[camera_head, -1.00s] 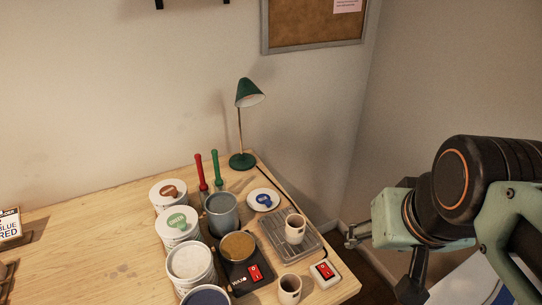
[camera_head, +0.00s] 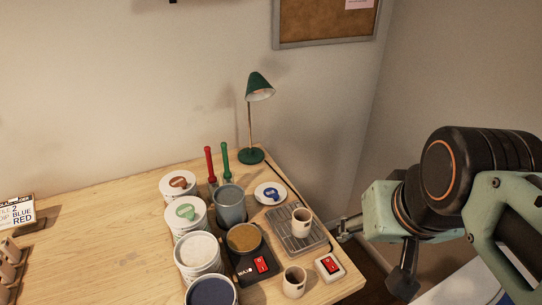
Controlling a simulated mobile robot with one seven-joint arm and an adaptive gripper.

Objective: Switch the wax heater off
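The wax heater is a dark base (camera_head: 246,275) marked "WAX", with a round pot of brown wax (camera_head: 243,238) on it and a red rocker switch (camera_head: 261,265) at its front right. The switch's on or off position is too small to tell. A second red switch sits on a small white box (camera_head: 330,267) to the right, near the table edge. My gripper (camera_head: 341,229) is right of the table's right edge, beside the wire rack and apart from the heater. Its fingers are small and partly hidden, so I cannot tell their opening.
A wire rack (camera_head: 284,238) holds a cup (camera_head: 301,221); another cup (camera_head: 294,282) stands between heater and white box. Tubs (camera_head: 198,252) and a grey-blue pot (camera_head: 229,205) crowd the left and back. A green lamp (camera_head: 259,88) stands behind. The table's left middle is clear.

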